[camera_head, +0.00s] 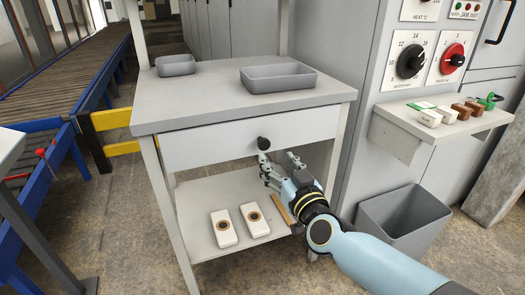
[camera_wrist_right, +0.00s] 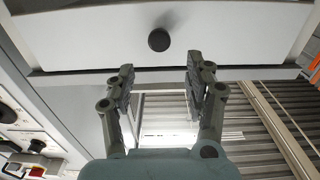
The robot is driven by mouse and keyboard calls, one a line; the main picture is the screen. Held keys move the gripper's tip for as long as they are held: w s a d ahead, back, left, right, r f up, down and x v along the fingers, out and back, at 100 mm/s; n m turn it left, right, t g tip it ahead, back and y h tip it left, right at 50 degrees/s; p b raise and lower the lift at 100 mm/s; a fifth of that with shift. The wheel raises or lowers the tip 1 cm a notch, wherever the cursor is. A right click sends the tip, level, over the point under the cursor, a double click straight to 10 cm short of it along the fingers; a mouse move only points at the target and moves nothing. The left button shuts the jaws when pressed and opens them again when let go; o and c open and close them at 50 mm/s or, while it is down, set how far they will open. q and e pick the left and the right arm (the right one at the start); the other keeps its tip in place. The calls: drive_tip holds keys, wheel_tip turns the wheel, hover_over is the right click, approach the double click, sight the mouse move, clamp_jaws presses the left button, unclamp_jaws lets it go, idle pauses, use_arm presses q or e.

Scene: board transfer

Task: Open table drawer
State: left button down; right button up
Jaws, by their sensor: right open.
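The grey table (camera_head: 190,110) has a light grey drawer (camera_head: 205,147) under its top, and the drawer looks closed. A dark round knob (camera_head: 263,143) sits on the drawer front. My right gripper (camera_head: 277,158) is open and empty just in front of the drawer, at or slightly below knob height. In the right wrist view the knob (camera_wrist_right: 158,40) lies beyond the gap between the fingertips (camera_wrist_right: 160,64), on the drawer front (camera_wrist_right: 90,38). No contact with the knob shows. My left gripper is not in view.
Two grey trays (camera_head: 278,79) (camera_head: 176,66) stand on the tabletop. Two white blocks with round dark marks (camera_head: 224,229) (camera_head: 255,220) lie on the lower shelf (camera_head: 205,198). A grey bin (camera_head: 400,215) and a control cabinet (camera_head: 352,100) are at the right.

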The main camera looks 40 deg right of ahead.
sight(265, 145)
drive_tip(key=b+x, duration=0.2)
drive_tip(key=x, duration=0.7)
drive_tip(key=shift+f, duration=0.2)
drive_tip(key=shift+w+r, duration=0.1)
drive_tip(key=shift+w, duration=0.2)
drive_tip(key=shift+c, duration=0.4)
clamp_jaws()
